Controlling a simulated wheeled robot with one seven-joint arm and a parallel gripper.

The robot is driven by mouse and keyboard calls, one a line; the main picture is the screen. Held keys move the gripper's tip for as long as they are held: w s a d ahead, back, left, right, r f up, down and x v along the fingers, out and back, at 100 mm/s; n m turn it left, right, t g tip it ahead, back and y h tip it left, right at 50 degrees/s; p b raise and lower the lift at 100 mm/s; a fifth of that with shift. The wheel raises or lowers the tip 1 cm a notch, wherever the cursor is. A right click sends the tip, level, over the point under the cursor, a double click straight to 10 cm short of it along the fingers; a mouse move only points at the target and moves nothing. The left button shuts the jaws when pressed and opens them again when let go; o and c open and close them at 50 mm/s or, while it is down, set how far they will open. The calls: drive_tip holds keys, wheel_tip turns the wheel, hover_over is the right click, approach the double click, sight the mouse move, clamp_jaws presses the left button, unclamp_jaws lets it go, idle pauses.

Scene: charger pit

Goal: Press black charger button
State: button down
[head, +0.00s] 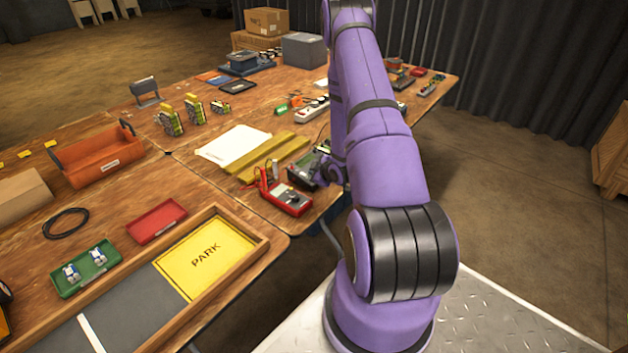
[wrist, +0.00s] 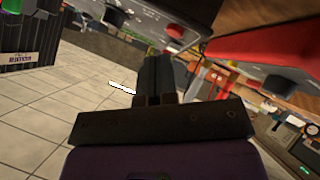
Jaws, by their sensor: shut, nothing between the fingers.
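A dark device with some green on it (head: 303,173), which may be the black charger, sits near the table's right edge in the head view, partly hidden by my arm.
A white power strip (head: 312,110) lies behind. Open floor (head: 500,180) is to the right of the table.

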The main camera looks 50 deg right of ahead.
drive_tip(key=shift+f, duration=0.15)
idle(0.5)
drive_tip(key=shift+w+f, duration=0.1)
drive_tip(key=shift+f, duration=0.15)
drive_tip(key=shift+f, duration=0.35)
idle(0.8)
drive_tip(key=shift+r, duration=0.8)
drive_tip(key=shift+r, duration=0.1)
drive_tip(key=shift+s+r, duration=0.2)
drive_tip(key=shift+r, duration=0.6)
drive_tip(key=shift+s+r, duration=0.15)
drive_tip(key=shift+r, duration=0.6)
drive_tip(key=shift+s+r, duration=0.2)
drive_tip(key=shift+r, duration=0.6)
